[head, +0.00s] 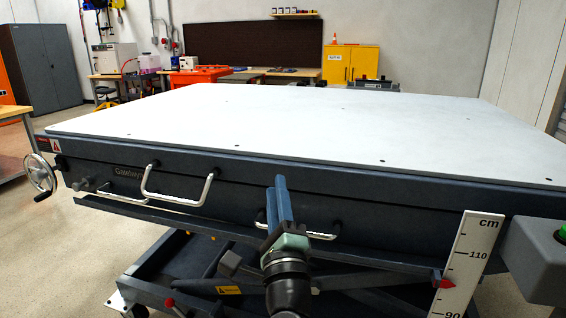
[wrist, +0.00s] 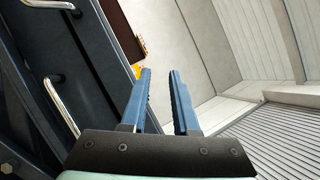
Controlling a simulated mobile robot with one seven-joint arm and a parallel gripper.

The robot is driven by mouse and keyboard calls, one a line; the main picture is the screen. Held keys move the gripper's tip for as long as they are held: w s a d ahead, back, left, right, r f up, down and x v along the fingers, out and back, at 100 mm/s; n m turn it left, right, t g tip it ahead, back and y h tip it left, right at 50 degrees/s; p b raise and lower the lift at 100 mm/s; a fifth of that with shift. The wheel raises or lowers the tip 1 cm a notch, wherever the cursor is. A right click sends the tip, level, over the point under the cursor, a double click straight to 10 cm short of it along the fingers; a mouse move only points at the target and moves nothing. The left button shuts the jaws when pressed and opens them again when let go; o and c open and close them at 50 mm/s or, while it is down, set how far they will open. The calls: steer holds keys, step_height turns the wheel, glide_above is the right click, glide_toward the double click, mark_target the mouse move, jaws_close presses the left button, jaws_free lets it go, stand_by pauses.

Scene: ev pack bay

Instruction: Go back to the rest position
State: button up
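My gripper (head: 281,184) stands in front of the near side of a large lift table, with its blue fingers pointing up and away. In the wrist view my gripper (wrist: 160,75) has its two fingers apart with nothing between them, so it is open and empty. The lift table (head: 320,122) has a bare pale top and a dark side with metal handles. One handle (head: 176,196) is left of my gripper; another is partly hidden behind it. The handles also show at the left of the wrist view.
A height scale (head: 472,262) and a grey box with a green button (head: 545,250) stand at the right. A handwheel (head: 40,175) sticks out at the table's left end. An orange case (head: 200,75) and a yellow cabinet (head: 351,63) are at the back. Floor is clear at the left.

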steer(key=s+d+r+n+t+h, duration=0.1)
steer(key=s+r+n+t+h, duration=0.35)
steer(key=s+r+n, duration=2.1)
step_height(320, 180, up, 24)
steer(key=w+m+t+y+p, duration=0.1)
steer(key=m+p, duration=0.3)
steer(key=p, duration=1.8)
steer(key=shift+w+r+y, duration=0.2)
steer(key=shift+w+y, duration=0.05)
steer(key=shift+y, duration=0.2)
